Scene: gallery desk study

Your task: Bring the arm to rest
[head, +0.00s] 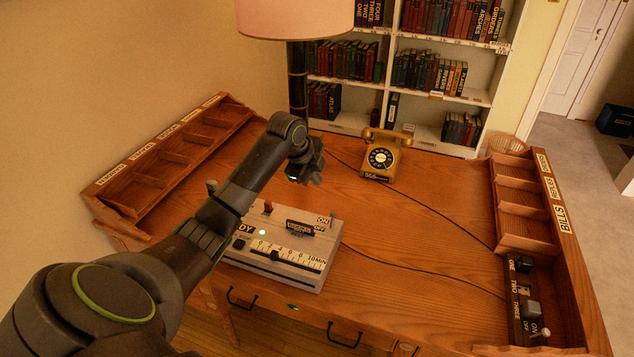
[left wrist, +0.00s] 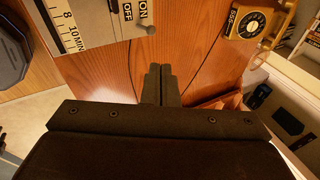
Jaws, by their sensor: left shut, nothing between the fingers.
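My left arm comes in from the left in the head view and reaches over the desk (head: 400,230). Its gripper (head: 305,178) hangs in the air above the desk, behind the grey control box (head: 285,265). In the left wrist view the two dark fingers (left wrist: 161,85) are closed together with nothing between them. The control box has a slider scale marked in minutes, a red switch, a green light and an ON/OFF toggle. The box also shows at the top left of the left wrist view (left wrist: 95,22). My right gripper is in neither view.
A yellow rotary telephone (head: 384,158) stands at the back of the desk. Labelled wooden compartments line the left (head: 165,150) and right (head: 525,205) edges. A pink-shaded lamp (head: 295,18) and a white bookcase (head: 440,50) stand behind. Black cables cross the otherwise clear middle.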

